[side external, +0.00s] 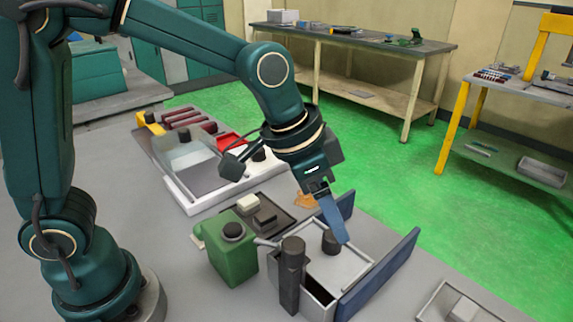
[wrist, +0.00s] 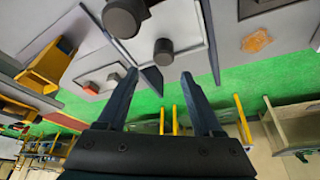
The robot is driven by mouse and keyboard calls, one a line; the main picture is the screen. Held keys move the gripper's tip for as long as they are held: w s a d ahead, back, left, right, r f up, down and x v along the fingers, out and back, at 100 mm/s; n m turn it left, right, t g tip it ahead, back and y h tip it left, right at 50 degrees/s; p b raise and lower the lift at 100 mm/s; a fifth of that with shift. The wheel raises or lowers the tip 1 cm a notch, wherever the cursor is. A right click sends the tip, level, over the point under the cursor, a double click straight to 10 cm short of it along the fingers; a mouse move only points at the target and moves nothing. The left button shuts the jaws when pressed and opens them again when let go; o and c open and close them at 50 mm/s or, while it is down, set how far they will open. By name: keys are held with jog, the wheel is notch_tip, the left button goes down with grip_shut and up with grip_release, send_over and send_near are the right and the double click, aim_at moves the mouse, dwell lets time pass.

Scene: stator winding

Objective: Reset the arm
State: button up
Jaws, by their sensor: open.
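My gripper (side external: 342,238) hangs at the end of my dark green arm, tilted down over a light grey box-like fixture (side external: 320,283). In the wrist view the two dark fingers (wrist: 159,77) stand apart with nothing between them. A short dark cylinder (side external: 331,241) stands on the fixture top, close beside the fingers in the side view; whether they touch it I cannot tell. A taller dark cylinder (side external: 291,275) stands at the fixture's left front. Two dark cylinders also show in the wrist view (wrist: 164,52), beyond the fingertips.
Blue panels (side external: 378,275) flank the fixture. A green block with a black cap (side external: 235,255) and a dark tray of small blocks (side external: 284,226) are to the left. A white tray (side external: 190,203) lies behind, and another tray (side external: 435,300) is front right. Green floor lies beyond the table.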

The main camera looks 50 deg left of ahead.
jog(key=shift+r, duration=0.1)
jog(key=s+a+r+n+t, duration=0.2)
jog(key=s+a+r, duration=0.2)
jog(key=a+r, duration=0.3)
jog(key=s+a+f+n+y, duration=0.2)
jog(key=s+a+f+n, duration=0.2)
jog(key=s, duration=0.5)
jog(key=shift+s+a+f, duration=0.15)
jog(key=shift+s+f, duration=0.15)
jog(key=shift+f, duration=0.05)
